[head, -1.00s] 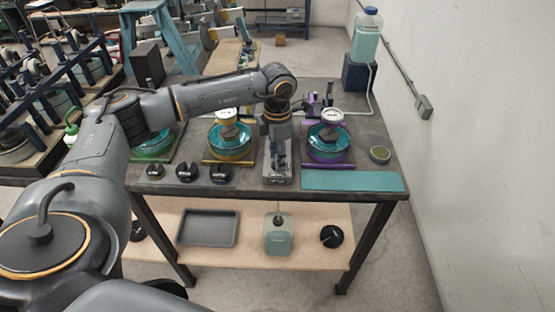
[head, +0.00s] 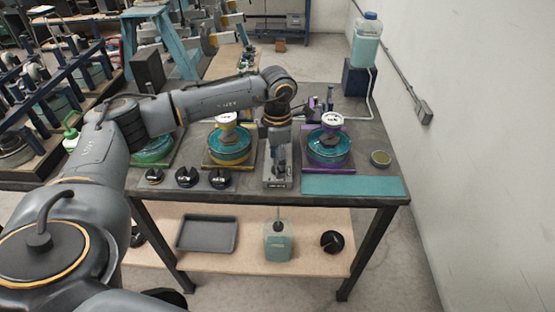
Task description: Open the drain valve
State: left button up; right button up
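My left gripper (head: 279,163) points down at a grey block-like unit (head: 278,182) with a small label on its front edge, between the yellow and purple stations on the bench. The gripper and wrist cover most of the unit's upper part. A valve lever cannot be made out clearly there, and I cannot tell whether the fingers touch anything or how far apart they are. I cannot tell for sure which part is the drain valve. My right gripper is not in view.
The yellow-rimmed station (head: 229,146) is left of the gripper; the purple-rimmed station (head: 329,150) is right. Several black knobs (head: 187,177) line the front left. A wall bounds the right side.

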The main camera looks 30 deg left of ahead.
pick_arm(q)
notch_tip(320, 180, up, 12)
dwell(0.6)
dwell(0.7)
